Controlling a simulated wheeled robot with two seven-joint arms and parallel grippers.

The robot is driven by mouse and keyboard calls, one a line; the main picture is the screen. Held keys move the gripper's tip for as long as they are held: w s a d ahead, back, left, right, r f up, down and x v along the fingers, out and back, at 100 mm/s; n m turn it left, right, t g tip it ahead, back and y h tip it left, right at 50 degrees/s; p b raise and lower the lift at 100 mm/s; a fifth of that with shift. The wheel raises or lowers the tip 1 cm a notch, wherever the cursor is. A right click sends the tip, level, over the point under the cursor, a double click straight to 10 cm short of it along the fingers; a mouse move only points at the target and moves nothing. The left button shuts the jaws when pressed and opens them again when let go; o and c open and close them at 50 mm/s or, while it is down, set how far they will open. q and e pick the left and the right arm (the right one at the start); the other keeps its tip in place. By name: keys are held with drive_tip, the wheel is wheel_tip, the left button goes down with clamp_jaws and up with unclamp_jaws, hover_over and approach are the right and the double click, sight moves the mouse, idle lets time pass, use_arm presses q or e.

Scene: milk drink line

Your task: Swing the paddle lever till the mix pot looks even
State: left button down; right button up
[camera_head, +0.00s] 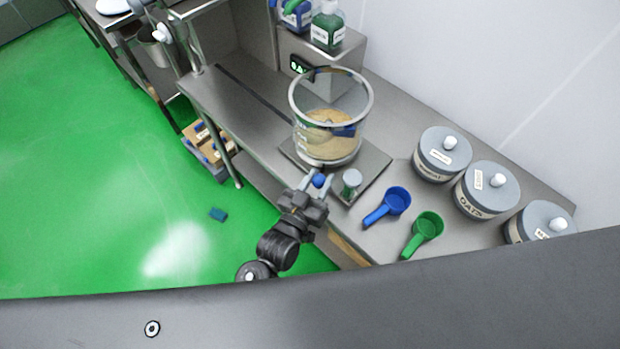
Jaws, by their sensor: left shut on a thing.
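The mix pot (331,112) is a clear round vessel on a metal base plate in the middle of the counter. Grainy tan mix (328,143) fills its lower part. A dark paddle piece and a blue patch show at the mix's surface, and fine streaks are too small to judge. My left gripper (319,180) is at the front of the pot, shut on a blue ball knob (319,181), which looks like the paddle lever's end. The rest of the lever is hard to make out. My right gripper is not in view.
A small pale-capped jar (350,183) stands close right of my left gripper. A blue scoop (389,204) and a green scoop (424,231) lie farther right, before lidded canisters (443,153). A scale display (300,66) and bottles (327,28) stand behind the pot.

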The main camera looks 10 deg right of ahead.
use_arm(q)
drive_tip(key=shift+s+d, duration=0.1)
drive_tip(key=shift+d, duration=0.15)
drive_tip(key=c, duration=1)
unclamp_jaws()
drive_tip(key=shift+s+a+f, duration=0.1)
drive_tip(key=shift+s+a, duration=0.25)
drive_tip(key=shift+s, duration=0.05)
drive_tip(key=shift+b+v, duration=1.45)
drive_tip(key=shift+v, duration=3.45)
